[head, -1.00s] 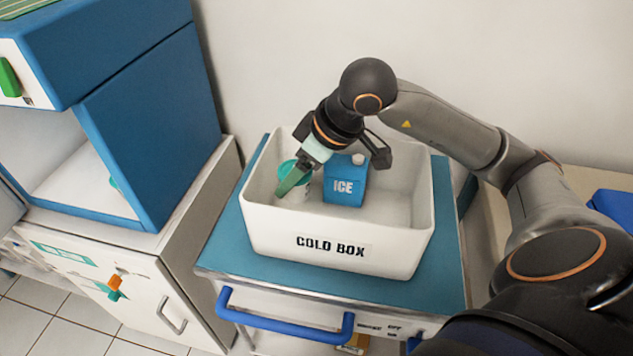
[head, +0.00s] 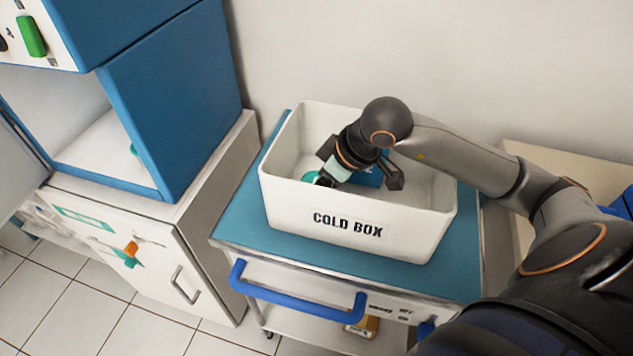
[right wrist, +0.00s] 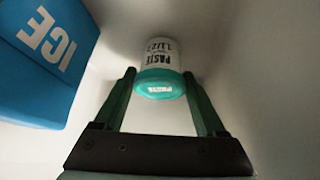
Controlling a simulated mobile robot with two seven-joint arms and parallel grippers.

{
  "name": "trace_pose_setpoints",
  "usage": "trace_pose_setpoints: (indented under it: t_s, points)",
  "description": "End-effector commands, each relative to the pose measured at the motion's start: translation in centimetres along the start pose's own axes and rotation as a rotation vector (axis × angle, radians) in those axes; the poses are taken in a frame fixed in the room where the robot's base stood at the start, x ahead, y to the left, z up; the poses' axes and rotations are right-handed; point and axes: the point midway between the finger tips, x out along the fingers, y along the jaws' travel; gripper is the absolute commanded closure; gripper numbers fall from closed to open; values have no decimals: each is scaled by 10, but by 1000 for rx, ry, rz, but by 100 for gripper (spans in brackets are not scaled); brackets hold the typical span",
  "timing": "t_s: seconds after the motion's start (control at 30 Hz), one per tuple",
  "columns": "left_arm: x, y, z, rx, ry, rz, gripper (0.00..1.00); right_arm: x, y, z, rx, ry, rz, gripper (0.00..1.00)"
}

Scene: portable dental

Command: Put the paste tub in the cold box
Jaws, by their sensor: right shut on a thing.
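The white cold box (head: 290,205) stands on the blue top of a cart. The paste tub (head: 310,177), white with a teal lid, is inside the box at its left end, mostly hidden behind the front wall and my gripper. My right gripper (head: 322,180) reaches down into the box. In the right wrist view its green fingers are on both sides of the paste tub (right wrist: 158,55), shut on it near the lid. Whether the tub touches the box floor is unclear. My left gripper is not in view.
A blue ice pack (head: 369,178) is in the box beside my gripper; it also shows in the right wrist view (right wrist: 42,62). The cart has a blue handle (head: 298,292) in front. An open blue-and-white cabinet (head: 175,100) stands at left. The box's right end looks clear.

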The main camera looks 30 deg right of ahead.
Motion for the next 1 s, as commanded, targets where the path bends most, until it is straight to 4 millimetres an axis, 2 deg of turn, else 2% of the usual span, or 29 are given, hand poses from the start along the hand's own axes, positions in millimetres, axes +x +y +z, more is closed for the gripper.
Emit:
trace_pose_setpoints:
  t_s: [0.07, 0.1, 0.3, 0.33, 0.7, 0.77, 1.0]
  points:
    - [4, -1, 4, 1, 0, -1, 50, 4, 0, 2, -1, 1, 1, 84]
    - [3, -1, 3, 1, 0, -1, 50, 3, 0, 2, -1, 0, 1, 25]
    - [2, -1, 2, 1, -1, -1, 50, 2, 0, 1, 0, -1, 0, 2]
    - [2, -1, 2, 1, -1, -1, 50, 2, 0, 1, 0, -1, 0, 0]
    - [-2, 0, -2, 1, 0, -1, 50, -4, 0, -1, 0, 0, 0, 0]
    - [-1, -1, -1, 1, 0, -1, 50, -12, 1, -1, -2, 1, 3, 0]
    - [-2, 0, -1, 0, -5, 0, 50, -63, 1, 0, -3, -1, 7, 0]
